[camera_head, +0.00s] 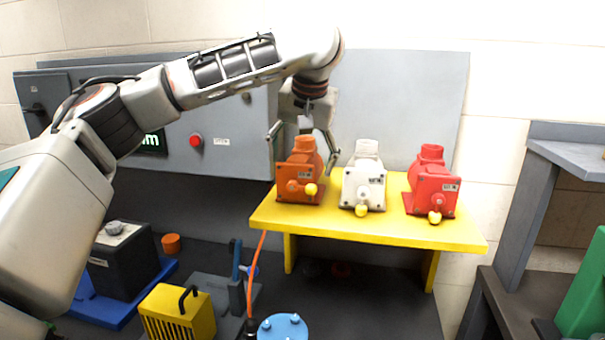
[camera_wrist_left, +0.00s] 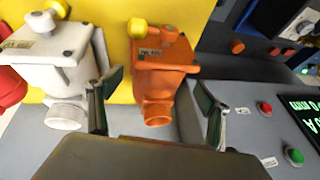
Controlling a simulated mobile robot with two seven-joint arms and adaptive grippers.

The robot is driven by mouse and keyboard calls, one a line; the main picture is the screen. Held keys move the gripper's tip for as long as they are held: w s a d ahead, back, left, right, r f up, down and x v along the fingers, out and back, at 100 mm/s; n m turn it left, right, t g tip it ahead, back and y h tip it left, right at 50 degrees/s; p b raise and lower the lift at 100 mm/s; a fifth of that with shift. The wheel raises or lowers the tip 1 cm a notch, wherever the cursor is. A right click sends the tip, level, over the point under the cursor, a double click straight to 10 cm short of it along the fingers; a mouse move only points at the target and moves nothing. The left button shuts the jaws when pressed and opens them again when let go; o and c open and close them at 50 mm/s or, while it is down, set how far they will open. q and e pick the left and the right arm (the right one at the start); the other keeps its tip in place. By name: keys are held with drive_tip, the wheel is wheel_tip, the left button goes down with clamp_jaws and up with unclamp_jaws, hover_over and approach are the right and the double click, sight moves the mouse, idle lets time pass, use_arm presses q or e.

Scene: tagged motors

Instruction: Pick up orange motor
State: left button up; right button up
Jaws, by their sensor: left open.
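The orange motor (camera_head: 297,184) stands upright at the left end of the yellow shelf, with a yellow knob on its front. My left gripper (camera_head: 303,143) is above and around its top, fingers spread on either side. In the left wrist view the orange motor (camera_wrist_left: 163,72) lies ahead of and between the two open fingertips (camera_wrist_left: 158,100). I cannot tell if either finger touches it. The white motor (camera_head: 363,186) stands just right of it, close to the right finger; it also shows in the left wrist view (camera_wrist_left: 50,65). My right gripper is not in view.
A red motor (camera_head: 432,188) stands at the right on the yellow shelf (camera_head: 320,221). A grey control panel (camera_head: 230,140) is behind. Below are a yellow box (camera_head: 177,314), a black box (camera_head: 125,265) and an orange cable (camera_head: 256,272).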

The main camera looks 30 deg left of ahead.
sight(301, 154)
use_arm(q)
drive_tip(key=shift+x, duration=2.5)
drive_tip(key=shift+w+d, duration=0.15)
drive_tip(key=c, duration=2.1)
drive_tip(key=shift+w+r, duration=0.1)
drive_tip(key=shift+r, duration=0.1)
drive_tip(key=shift+c, duration=0.4)
drive_tip(key=shift+r, duration=0.1)
drive_tip(key=shift+r, duration=0.25)
wheel_tip(301, 154, up, 19)
